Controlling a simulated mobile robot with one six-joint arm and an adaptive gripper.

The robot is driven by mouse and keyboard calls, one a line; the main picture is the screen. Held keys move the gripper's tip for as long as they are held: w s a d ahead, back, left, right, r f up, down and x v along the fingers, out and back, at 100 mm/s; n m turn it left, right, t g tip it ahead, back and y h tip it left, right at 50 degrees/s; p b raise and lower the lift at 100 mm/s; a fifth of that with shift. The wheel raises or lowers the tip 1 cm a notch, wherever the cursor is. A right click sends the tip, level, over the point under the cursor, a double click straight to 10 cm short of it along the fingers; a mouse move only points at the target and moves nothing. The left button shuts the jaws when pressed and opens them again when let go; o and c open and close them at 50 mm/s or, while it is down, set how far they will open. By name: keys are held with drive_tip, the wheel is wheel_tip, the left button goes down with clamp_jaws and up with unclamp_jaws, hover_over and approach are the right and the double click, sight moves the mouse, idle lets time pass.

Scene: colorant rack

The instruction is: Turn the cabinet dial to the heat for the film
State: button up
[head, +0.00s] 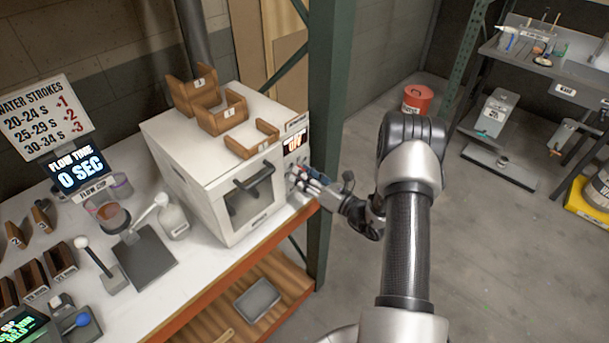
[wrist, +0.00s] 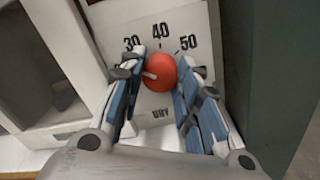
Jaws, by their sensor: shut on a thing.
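The white cabinet (head: 207,187) stands on the bench, with a dark-handled windowed door on its front. Its display (head: 295,142) reads OFF. In the wrist view, the red dial (wrist: 160,72) sits on a white panel (wrist: 190,22) marked 30, 40 and 50 above it and DRY below. A pale pointer mark on the dial is toward its left side, below the 30. My gripper (wrist: 160,80) has its blue-padded fingers on both sides of the dial, shut on it. In the head view, my gripper (head: 312,181) is at the cabinet's right front, hiding the dial.
Wooden holders (head: 222,112) stand on top of the cabinet. A green post (head: 330,130) rises close to its right side. A bottle (head: 173,218) and flow cup (head: 112,215) stand on the bench to the left. Open floor lies to the right.

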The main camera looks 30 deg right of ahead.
drive_tip(key=shift+m+p, duration=0.4)
drive_tip(key=shift+m, duration=1.8)
drive_tip(key=o, duration=1.1)
drive_tip(key=shift+c, duration=0.2)
drive_tip(key=v, duration=1.2)
drive_tip(key=shift+s+f, duration=0.1)
drive_tip(key=shift+s, duration=0.05)
